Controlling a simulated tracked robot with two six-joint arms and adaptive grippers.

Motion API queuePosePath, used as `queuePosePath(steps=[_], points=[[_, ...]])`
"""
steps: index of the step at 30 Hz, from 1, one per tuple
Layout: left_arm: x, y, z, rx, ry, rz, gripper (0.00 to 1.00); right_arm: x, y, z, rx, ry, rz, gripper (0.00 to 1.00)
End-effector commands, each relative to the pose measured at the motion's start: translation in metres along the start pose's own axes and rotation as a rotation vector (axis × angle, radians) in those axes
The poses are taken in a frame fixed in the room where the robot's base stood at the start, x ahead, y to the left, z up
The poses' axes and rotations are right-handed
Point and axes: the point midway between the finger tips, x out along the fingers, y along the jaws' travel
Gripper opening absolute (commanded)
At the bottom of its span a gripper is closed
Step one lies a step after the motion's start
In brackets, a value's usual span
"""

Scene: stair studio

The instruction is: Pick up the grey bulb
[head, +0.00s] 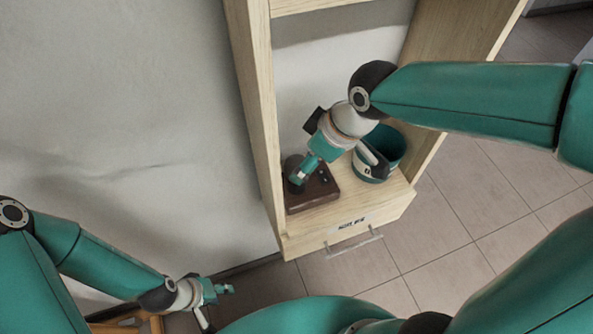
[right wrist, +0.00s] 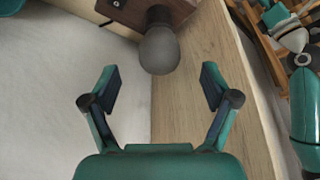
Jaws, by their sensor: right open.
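The grey bulb (right wrist: 159,50) is round and matte and sits in a dark socket on a brown wooden box (right wrist: 185,8). In the head view the bulb (head: 292,165) is mostly hidden behind my right gripper (head: 301,177), and the box (head: 318,190) rests on a wooden shelf. In the right wrist view my right gripper (right wrist: 158,86) is open and empty, with the bulb just beyond its fingertips and roughly centred between them. My left gripper (head: 222,290) is low at the left, far from the bulb; its finger opening is unclear.
The wooden shelf unit (head: 262,120) has side panels close around my right arm. A teal and white container (head: 390,150) stands right of the box. Below is a labelled drawer (head: 345,228) with a metal handle (head: 354,242). Tiled floor (head: 440,215) lies to the right.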

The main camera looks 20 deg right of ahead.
Motion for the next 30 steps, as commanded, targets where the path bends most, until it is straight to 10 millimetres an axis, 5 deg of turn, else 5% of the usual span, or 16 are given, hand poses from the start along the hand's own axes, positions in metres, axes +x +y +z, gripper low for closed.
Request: queuePosePath(steps=[16,25,30], points=[[-0.004,0.001,0.0,0.0,0.0,0.0,0.4,0.055,0.001,-0.004,-0.002,-0.002,-0.002,0.86],[-0.004,0.001,0.0,0.0,0.0,0.0,0.4,0.059,0.001,-0.005,-0.002,0.001,-0.001,0.86],[-0.004,0.001,0.0,0.0,0.0,0.0,0.4,0.059,0.001,-0.005,-0.002,0.001,-0.001,0.58]])
